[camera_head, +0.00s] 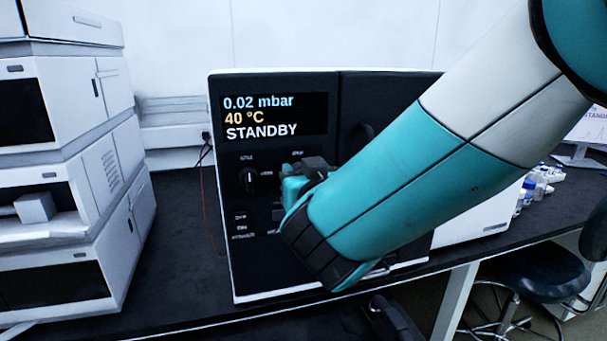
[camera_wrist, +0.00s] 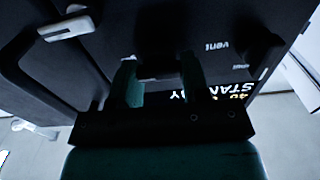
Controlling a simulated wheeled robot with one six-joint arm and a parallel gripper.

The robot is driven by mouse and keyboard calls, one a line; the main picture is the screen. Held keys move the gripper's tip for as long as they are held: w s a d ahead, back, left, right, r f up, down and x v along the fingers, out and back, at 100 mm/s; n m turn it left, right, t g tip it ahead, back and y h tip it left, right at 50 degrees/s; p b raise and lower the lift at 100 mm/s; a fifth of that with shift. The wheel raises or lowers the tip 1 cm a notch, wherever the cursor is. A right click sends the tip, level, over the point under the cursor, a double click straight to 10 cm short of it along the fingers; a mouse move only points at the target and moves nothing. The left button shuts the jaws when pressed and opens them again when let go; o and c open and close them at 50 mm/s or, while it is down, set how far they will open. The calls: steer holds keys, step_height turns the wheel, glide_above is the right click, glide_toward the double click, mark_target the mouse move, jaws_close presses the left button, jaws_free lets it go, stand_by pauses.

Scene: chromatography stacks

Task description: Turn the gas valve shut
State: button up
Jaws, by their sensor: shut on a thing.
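A dark instrument with a black front panel (camera_head: 355,100) stands on the bench and its screen reads 0.02 mbar, 40 °C and STANDBY. My gripper (camera_head: 300,172) is at the panel, right of a black round knob (camera_head: 249,180) with a pale mark. In the wrist view the two teal fingers of my gripper (camera_wrist: 160,78) are shut around a dark knob (camera_wrist: 157,66), which shows only as a shadowed shape. The gripper hides most of this knob in the head view. I cannot read a gas label on it. A "vent" label shows beside it in the wrist view.
A white stacked chromatography unit (camera_head: 60,160) stands to the left. Small bottles (camera_head: 535,187) are on the bench (camera_head: 180,250) to the right, with a dark stool (camera_head: 545,270) in front. A long dark handle (camera_wrist: 40,85) stands out from the panel near my gripper.

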steer(key=n+b, duration=0.1)
steer(key=n, duration=0.3)
steer(key=shift+a+n, duration=0.1)
steer(key=shift+n, duration=0.2)
steer(key=n, duration=0.4)
steer(key=shift+a+n, duration=0.1)
steer(key=shift+n, duration=0.2)
steer(key=n+p, duration=0.1)
steer(key=n, duration=0.3)
steer(key=shift+p, duration=0.35)
steer(key=shift+f+n+p, duration=0.2)
steer(key=shift+n+p, duration=0.6)
steer(key=shift+n, duration=1.6)
steer(key=o, duration=0.9)
